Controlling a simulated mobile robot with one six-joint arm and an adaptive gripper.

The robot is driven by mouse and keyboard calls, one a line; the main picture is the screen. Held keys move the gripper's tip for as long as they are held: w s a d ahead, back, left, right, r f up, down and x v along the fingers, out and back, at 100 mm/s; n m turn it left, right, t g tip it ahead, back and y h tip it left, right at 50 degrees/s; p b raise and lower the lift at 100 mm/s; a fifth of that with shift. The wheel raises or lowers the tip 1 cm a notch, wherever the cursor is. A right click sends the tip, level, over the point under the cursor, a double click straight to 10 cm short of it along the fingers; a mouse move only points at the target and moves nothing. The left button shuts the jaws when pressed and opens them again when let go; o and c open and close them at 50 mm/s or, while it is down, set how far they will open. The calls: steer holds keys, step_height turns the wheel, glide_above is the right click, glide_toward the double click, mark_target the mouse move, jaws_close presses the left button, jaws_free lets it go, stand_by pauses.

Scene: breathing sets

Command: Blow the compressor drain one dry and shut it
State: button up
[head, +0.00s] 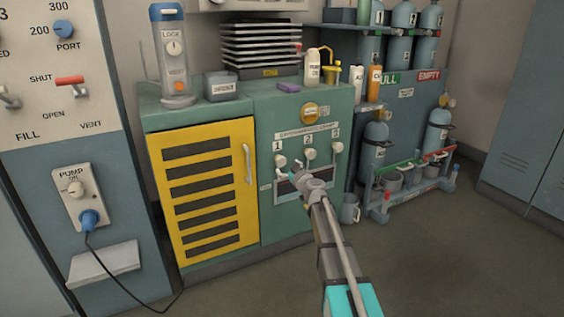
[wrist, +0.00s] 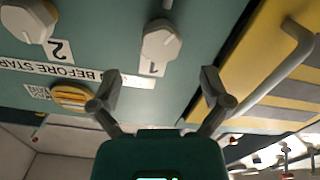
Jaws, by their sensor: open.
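The drain one knob (head: 280,160) is a pale knob under the number 1 on the green compressor front (head: 262,215). It also shows in the wrist view (wrist: 160,42), apart from my gripper and roughly centred across the gap between its fingers. The drain two knob (head: 309,154) and drain three knob (head: 336,148) sit to its right in the head view; drain two (wrist: 28,18) is at the upper left in the wrist view. My gripper (head: 296,177) is open and empty, just below and right of drain one; its spread fingers show in the wrist view (wrist: 159,82).
A yellow slatted door (head: 244,212) with a pale handle (head: 248,164) stands left of the drains. A dark recess (head: 283,187) lies below them, partly behind my gripper. A grey mug (head: 350,208) and a cylinder rack (head: 411,192) stand right. The front floor is clear.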

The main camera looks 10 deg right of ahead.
mark_target(282, 162)
steer(key=shift+x, duration=2.85)
